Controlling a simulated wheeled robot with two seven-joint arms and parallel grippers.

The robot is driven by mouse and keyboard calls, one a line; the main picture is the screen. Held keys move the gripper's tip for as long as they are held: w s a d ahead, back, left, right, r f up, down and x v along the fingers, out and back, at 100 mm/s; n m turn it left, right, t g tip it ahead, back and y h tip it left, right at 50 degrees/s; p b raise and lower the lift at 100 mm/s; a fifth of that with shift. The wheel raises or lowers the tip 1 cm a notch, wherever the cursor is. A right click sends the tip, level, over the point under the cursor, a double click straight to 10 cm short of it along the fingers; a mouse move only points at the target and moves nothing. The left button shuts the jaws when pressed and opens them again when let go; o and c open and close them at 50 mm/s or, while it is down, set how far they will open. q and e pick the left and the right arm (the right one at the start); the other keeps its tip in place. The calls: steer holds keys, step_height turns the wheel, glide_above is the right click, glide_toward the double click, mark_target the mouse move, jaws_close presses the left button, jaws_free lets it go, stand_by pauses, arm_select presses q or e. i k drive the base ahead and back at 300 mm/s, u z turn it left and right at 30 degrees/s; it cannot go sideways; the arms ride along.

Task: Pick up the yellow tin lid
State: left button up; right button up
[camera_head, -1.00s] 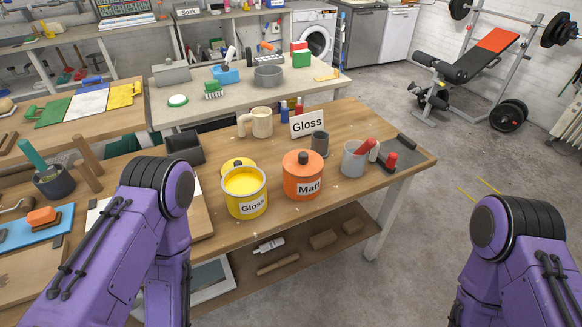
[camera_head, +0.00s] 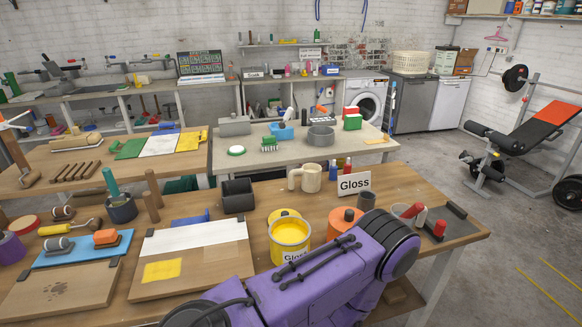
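The yellow tin lid (camera_head: 283,213) shows behind the open yellow paint tin (camera_head: 290,240), which hides its near part. I cannot tell whether it lies flat on the bench or leans on the tin. The tin is labelled "Gloss" and holds yellow paint. The orange tin (camera_head: 345,216) stands to its right with its lid on, partly covered by my purple arm. That arm crosses the lower middle of the view in front of both tins. Neither of my grippers is in view.
A "Gloss" sign (camera_head: 354,184) and a cream mug (camera_head: 307,178) stand behind the tins. A board with white and yellow paint (camera_head: 200,262) lies to the left. A black square pot (camera_head: 238,196) stands behind it. A grey tray (camera_head: 450,228) is at the right end.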

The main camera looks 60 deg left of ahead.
mark_target(278, 213)
steer(key=k, duration=0.4)
steer(key=u, duration=0.85)
